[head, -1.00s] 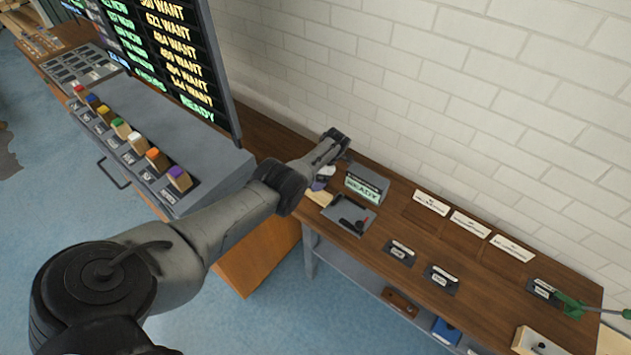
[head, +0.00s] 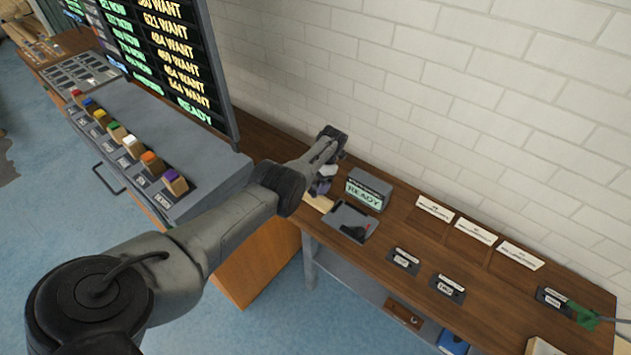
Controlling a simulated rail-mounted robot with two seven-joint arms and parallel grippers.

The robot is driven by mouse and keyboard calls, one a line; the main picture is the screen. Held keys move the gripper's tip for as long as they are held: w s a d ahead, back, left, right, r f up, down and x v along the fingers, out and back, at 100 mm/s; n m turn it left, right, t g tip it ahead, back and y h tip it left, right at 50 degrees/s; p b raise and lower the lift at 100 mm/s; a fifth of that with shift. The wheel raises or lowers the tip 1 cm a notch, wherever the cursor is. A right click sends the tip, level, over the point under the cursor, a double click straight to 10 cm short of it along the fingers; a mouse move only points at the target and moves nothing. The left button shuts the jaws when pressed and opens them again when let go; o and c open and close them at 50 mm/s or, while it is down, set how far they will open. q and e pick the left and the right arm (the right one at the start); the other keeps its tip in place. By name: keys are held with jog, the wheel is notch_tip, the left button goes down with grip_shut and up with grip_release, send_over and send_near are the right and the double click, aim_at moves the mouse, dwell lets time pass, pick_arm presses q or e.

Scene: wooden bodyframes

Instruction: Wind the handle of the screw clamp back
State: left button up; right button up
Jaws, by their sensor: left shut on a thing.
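My left gripper (head: 324,181) is at the left end of the wooden bench, low over its top, at the far end of my outstretched left arm. It is shut on what appears to be the handle of the screw clamp; the wrist and fingers hide most of it. A light wooden piece (head: 318,203) lies just below the gripper at the bench edge. The clamp's body and screw cannot be made out. My right gripper is not in view.
A grey READY box (head: 369,188) and a dark tray (head: 349,221) stand close right of the gripper. Labelled plates and a green tool (head: 584,316) are further right. A grey console (head: 150,140) with coloured blocks and a display board (head: 170,60) stand left. A brick wall is behind.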

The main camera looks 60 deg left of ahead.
pick_arm(q)
jog(key=shift+f, duration=0.1)
jog(key=o, duration=0.7)
jog(key=shift+o, duration=0.2)
jog(key=shift+w+r, duration=0.15)
jog(key=shift+r, duration=0.3)
jog(key=b+v, duration=0.1)
jog(key=v, duration=1.2)
jog(key=shift+b, duration=0.35)
